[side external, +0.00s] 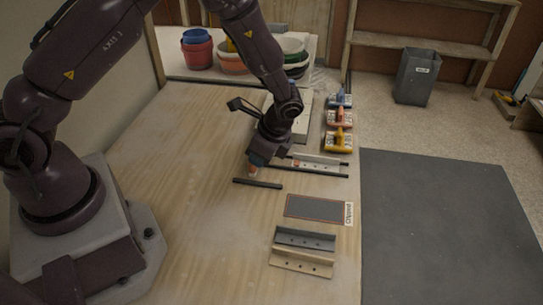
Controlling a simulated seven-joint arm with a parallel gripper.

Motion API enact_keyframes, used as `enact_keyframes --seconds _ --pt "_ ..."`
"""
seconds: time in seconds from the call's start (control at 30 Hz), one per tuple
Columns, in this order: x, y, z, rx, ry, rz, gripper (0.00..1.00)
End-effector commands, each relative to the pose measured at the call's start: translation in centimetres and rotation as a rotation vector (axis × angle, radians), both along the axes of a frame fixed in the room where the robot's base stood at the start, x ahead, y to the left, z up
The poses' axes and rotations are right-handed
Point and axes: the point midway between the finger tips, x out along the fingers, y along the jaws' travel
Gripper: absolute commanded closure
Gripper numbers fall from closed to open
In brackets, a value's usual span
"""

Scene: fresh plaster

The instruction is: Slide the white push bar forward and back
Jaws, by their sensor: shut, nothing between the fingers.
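The white push bar (318,162), a pale strip with dark holes, lies on the wooden table between two thin dark rails (318,171). A small orange mark shows near its left end. My gripper (253,173) points down just left of the bar, low over the table. It is shut with nothing held; the fingertips are small and partly blend with orange and white parts there. I cannot tell whether they touch anything. A short dark strip (257,183) lies just in front of the fingertips.
A grey labelled pad (314,207) and grey and wooden angle pieces (303,240) lie nearer. Several coloured floats (338,141) line the table's right edge. Buckets (198,54) stand at the back. A grey bin (416,76) stands on the floor. The left tabletop is clear.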

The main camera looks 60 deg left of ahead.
Motion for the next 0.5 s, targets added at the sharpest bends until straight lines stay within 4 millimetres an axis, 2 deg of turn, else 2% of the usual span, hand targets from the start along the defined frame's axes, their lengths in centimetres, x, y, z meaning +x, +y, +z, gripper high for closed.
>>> enact_keyframes --seconds 0.17,0.3,0.5 --pt "0.6 -1.0 -0.2 0.002 0.004 0.001 1.00" --pt "2.2 -3.3 -0.1 -0.001 -0.001 -0.004 1.00" --pt "3.3 -4.9 4.5 -0.003 -0.007 -0.001 1.00"
